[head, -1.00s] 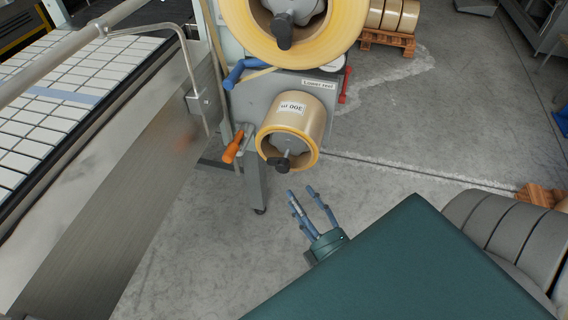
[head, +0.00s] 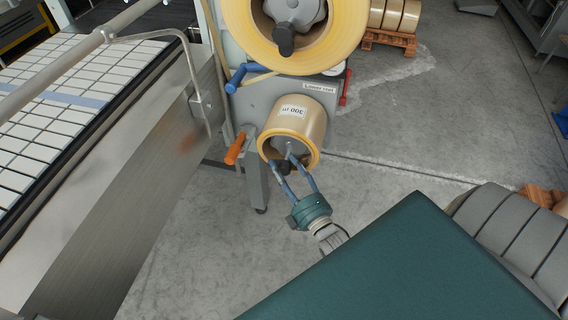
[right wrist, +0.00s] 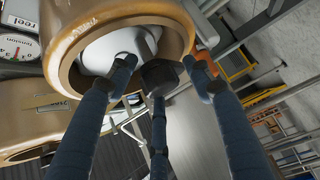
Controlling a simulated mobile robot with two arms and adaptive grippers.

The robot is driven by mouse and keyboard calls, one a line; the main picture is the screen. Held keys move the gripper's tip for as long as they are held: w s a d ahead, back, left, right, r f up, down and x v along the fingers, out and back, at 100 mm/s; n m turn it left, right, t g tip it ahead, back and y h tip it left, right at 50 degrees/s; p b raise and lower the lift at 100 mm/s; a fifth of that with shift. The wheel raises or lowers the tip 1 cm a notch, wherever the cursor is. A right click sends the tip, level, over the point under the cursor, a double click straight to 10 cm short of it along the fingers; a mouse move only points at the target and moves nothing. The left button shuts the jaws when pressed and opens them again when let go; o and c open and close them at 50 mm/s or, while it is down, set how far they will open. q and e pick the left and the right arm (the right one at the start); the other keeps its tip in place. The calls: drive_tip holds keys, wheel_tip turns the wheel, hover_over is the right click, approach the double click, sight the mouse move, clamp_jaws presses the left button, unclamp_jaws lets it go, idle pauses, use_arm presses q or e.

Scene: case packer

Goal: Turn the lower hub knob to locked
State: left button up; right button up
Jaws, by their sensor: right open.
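The lower hub knob is a dark knob (right wrist: 160,76) on the grey hub of the lower tape reel (head: 304,118). In the head view it is partly hidden behind my fingers. My right gripper (head: 282,161) is open and reaches up to the front of the lower reel. In the right wrist view, its blue fingers (right wrist: 161,72) stand on both sides of the knob, with a third finger below. They look apart from the knob, though I cannot tell about contact for certain. The knob's lock marking is not readable. My left gripper is not in view.
The large upper reel (head: 325,55) hangs just above. An orange handle (head: 235,148) and a blue handle (head: 237,78) stick out left of the lower reel. A conveyor (head: 50,125) with a metal side panel runs along the left.

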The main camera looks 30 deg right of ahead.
drive_tip(key=c, duration=1)
drive_tip(key=shift+a, duration=0.1)
drive_tip(key=shift+c, duration=0.2)
drive_tip(key=shift+p, duration=0.3)
